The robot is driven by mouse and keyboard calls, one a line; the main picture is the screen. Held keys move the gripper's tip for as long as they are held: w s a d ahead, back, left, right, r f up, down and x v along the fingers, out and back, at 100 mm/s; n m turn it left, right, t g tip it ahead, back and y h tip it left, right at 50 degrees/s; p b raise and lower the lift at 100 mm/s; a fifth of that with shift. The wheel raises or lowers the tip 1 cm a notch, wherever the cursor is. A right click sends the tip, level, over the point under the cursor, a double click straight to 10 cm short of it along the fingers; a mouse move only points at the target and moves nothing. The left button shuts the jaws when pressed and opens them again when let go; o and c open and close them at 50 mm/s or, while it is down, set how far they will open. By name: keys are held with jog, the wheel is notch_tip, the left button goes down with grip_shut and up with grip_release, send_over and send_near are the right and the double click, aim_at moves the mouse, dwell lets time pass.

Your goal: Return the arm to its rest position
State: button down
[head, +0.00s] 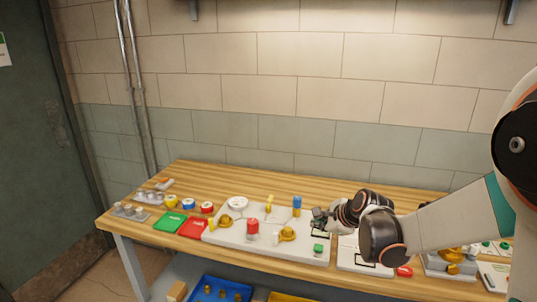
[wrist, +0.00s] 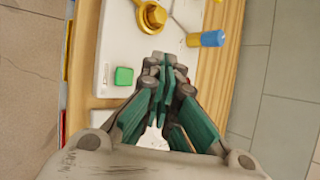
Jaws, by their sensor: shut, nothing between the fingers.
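My gripper (head: 322,217) is at the end of my arm, over the right end of the large light board on the wooden table. The wrist view shows its dark green fingers (wrist: 165,78) brought together with nothing between them. A green block (head: 318,248) sits on the board just in front of it and also shows in the wrist view (wrist: 124,76). My arm reaches in from the right side of the head view and hides part of the table behind it.
The wooden table (head: 190,176) holds a light board (head: 222,243) with yellow valves (head: 288,233), a red cylinder (head: 252,229) and a blue-topped part (head: 297,204). Green (head: 169,221) and red (head: 194,228) trays lie left. A blue bin (head: 215,291) stands below. A tiled wall (head: 300,60) rises behind.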

jog(key=s+r+n+h, duration=0.1)
jog(key=s+r+n, duration=0.3)
jog(key=s+n, duration=0.6)
jog(key=s+d+r+n+g+h, duration=0.1)
jog(key=s+r+n, duration=0.3)
jog(key=s+n, duration=0.6)
jog(key=s+h, duration=0.1)
jog(key=s, duration=1)
jog(key=shift+s+r+n+h, duration=0.25)
jog(key=shift+n+h, duration=0.05)
jog(key=shift+n, duration=0.1)
jog(key=c, duration=2.4)
grip_release()
